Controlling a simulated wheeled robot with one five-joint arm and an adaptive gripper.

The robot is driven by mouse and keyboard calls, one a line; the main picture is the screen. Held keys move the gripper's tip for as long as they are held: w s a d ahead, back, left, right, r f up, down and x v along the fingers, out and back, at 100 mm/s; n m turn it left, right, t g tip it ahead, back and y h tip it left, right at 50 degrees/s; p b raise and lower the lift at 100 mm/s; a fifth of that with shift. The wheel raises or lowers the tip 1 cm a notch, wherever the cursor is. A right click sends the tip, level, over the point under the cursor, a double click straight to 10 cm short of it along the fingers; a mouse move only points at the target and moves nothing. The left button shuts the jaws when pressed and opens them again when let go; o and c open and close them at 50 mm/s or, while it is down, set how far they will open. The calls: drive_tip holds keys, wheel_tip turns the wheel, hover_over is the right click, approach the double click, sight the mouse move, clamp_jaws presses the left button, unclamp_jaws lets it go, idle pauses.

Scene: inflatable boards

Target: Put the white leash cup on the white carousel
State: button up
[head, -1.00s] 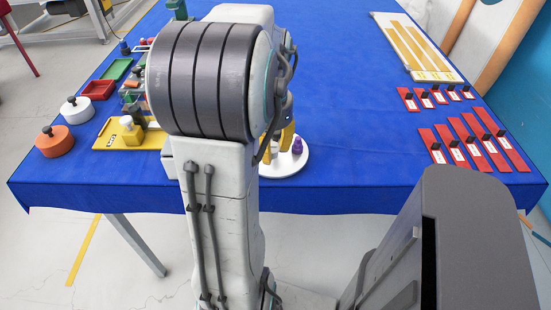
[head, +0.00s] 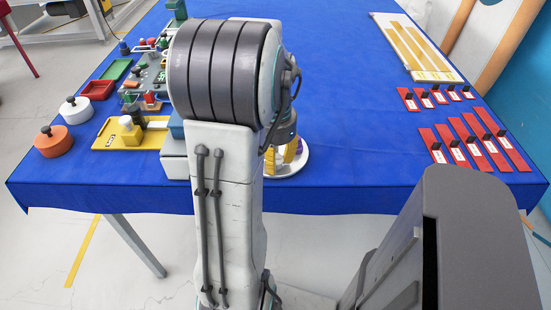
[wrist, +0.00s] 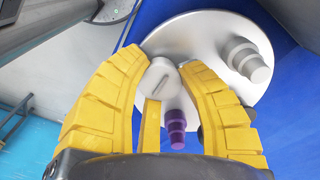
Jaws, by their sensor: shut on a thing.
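The white leash cup (wrist: 158,80), a pale round piece with a slot in its end, sits between the yellow fingers of my gripper (wrist: 162,72) in the wrist view. The gripper is shut on it. The white carousel (wrist: 200,40) is a round disc behind and below the cup; I cannot tell whether the cup touches it. In the head view my arm hides the cup and part of the carousel (head: 303,166), and the gripper (head: 287,154) is over the disc near the table's front edge.
A pale stepped piece (wrist: 248,62) stands on the carousel, and a purple stepped piece (wrist: 176,130) shows near the fingers. A yellow tray (head: 105,140) lies left of my arm. Red strips (head: 482,143) lie at right. The blue tabletop (head: 355,110) between is clear.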

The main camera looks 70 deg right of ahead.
drive_tip(key=shift+f, duration=0.2)
drive_tip(key=o, duration=0.9)
drive_tip(key=shift+c, duration=0.2)
wheel_tip(320, 180, up, 12)
drive_tip(key=p, duration=0.2)
drive_tip(key=shift+r, duration=0.25)
